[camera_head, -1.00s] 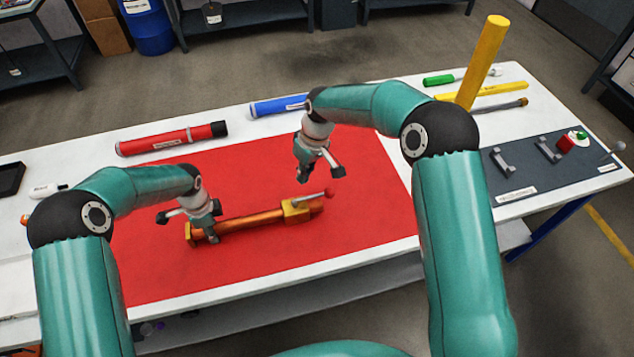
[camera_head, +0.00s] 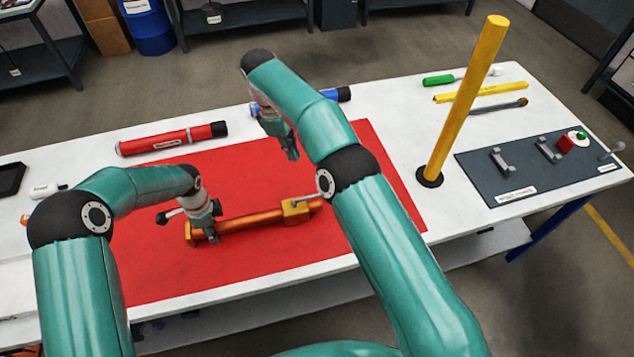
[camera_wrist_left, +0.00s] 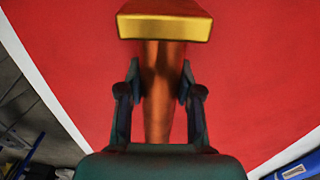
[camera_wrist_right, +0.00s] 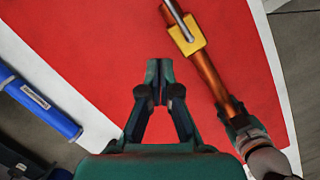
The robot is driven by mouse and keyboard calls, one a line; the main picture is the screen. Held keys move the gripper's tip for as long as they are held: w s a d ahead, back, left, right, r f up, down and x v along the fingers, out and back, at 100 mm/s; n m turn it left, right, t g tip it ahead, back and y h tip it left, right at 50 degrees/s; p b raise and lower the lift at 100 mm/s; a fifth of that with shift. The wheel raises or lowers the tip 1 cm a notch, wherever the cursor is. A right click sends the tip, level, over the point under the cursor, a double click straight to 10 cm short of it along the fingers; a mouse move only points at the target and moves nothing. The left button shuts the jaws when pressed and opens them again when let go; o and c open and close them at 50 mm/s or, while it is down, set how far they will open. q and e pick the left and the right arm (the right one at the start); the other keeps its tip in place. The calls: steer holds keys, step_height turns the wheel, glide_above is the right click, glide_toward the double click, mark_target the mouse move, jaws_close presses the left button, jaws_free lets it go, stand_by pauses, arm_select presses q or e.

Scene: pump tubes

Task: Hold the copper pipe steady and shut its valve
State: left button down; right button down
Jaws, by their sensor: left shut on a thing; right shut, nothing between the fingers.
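The copper pipe (camera_head: 250,219) lies on the red mat, with a yellow end piece (camera_wrist_left: 165,27) at its left end. Its yellow valve body (camera_head: 294,212) is near the right end. A thin grey lever (camera_wrist_right: 178,18) on the valve runs roughly along the pipe; its tip is out of the right wrist view and hidden by my right arm in the head view. My left gripper (camera_head: 211,234) is shut on the pipe near its left end. My right gripper (camera_head: 291,156) is shut and empty above the mat, beyond the valve and apart from it.
A red tube (camera_head: 170,140) and a blue tube (camera_wrist_right: 38,103) lie behind the mat. A yellow post (camera_head: 466,100) stands right of the mat. A dark panel (camera_head: 530,178) with grey brackets is at the right. The mat's front part is clear.

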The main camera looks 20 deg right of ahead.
steer(key=s+d+f, duration=0.3)
steer(key=d+f, duration=0.2)
steer(key=f, duration=0.5)
steer(key=shift+s+f, duration=0.25)
steer(key=shift+d, duration=0.1)
